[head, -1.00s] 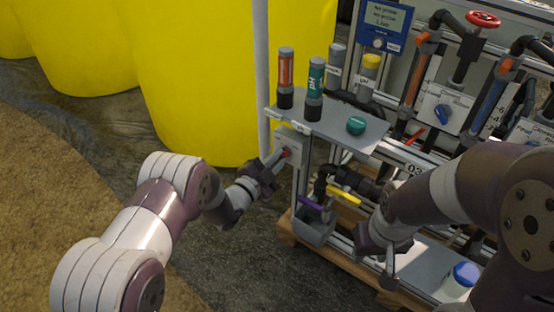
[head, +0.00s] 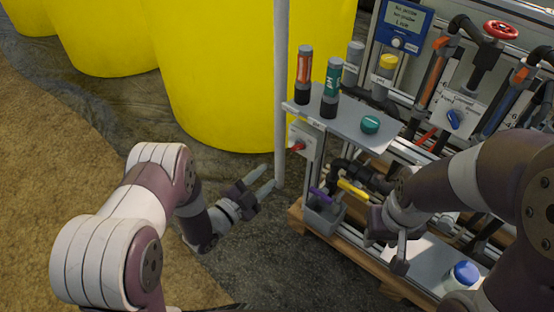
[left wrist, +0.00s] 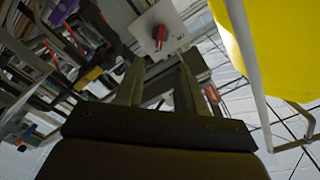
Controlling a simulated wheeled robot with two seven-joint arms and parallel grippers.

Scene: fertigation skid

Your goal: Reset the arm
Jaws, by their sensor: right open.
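My left gripper (head: 269,177) is open and empty, left of the skid and below the grey switch box (head: 306,137) with its red knob (head: 298,147). It is apart from the box. In the left wrist view, its two fingers (left wrist: 160,68) stand apart with nothing between them, and the red knob (left wrist: 159,36) shows beyond the fingertips. My right gripper (head: 400,262) is open in front of the skid's lower shelf, right of the yellow-handled valve (head: 353,190). Its fingers are partly hidden by the arm's angle, and I see nothing held.
A grey upright pole (head: 280,90) stands close behind my left gripper. A shelf (head: 345,128) holds tubes and a green cap (head: 370,124). A grey bin (head: 322,216) and a blue-lidded bottle (head: 463,276) sit low on the skid. The ground at left is clear.

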